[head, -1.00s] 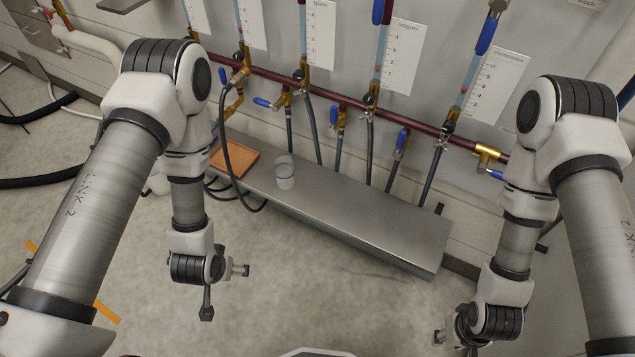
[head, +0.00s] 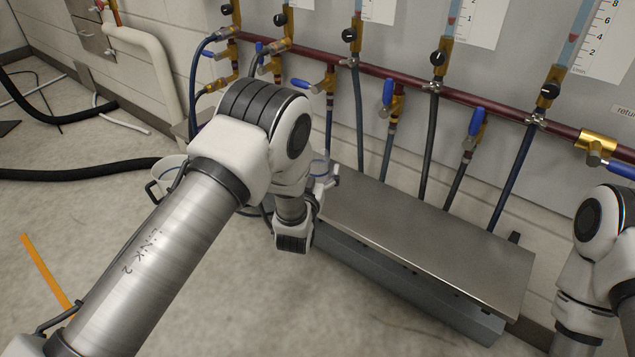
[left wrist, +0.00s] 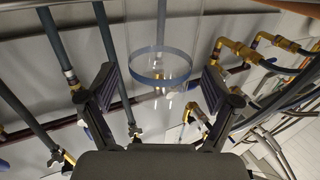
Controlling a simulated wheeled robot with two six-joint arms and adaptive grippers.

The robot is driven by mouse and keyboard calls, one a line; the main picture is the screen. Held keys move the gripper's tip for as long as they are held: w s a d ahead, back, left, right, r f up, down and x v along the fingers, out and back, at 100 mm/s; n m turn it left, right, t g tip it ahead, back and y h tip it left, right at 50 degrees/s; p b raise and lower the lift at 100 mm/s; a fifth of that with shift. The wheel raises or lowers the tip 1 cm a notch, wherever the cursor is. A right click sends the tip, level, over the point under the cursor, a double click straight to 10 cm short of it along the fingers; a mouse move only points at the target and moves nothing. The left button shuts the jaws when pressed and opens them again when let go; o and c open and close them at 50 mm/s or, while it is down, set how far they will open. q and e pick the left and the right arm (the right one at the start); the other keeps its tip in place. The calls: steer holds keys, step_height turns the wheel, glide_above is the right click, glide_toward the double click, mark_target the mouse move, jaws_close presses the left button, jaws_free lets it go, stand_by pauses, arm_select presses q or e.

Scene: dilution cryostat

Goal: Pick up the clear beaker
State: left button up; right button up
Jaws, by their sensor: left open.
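The clear beaker (head: 319,166) stands on the metal bench, partly hidden behind my left arm in the head view. In the left wrist view the beaker (left wrist: 160,45) is see-through, with a blue band around it. My left gripper (head: 325,186) is at the beaker, largely covered by its own wrist in the head view. In the left wrist view the left gripper's (left wrist: 158,85) fingers are apart, one on each side of the beaker, with a gap showing on both sides. My right arm is at the right edge; its gripper is out of frame.
The metal bench (head: 430,240) is bare to the right of the beaker. Behind it, hoses and blue-handled valves hang from a dark red pipe (head: 400,75) along the wall. A white bucket (head: 167,172) stands on the floor left of the bench, partly behind my arm.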

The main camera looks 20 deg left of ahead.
arm_select(q)
steer(key=shift+w+a+f, duration=0.1)
steer(key=shift+w+f, duration=0.05)
steer(key=shift+w, duration=0.8)
steer(key=shift+s, duration=0.1)
steer(key=c, duration=1.2)
steer(key=shift+c, duration=0.2)
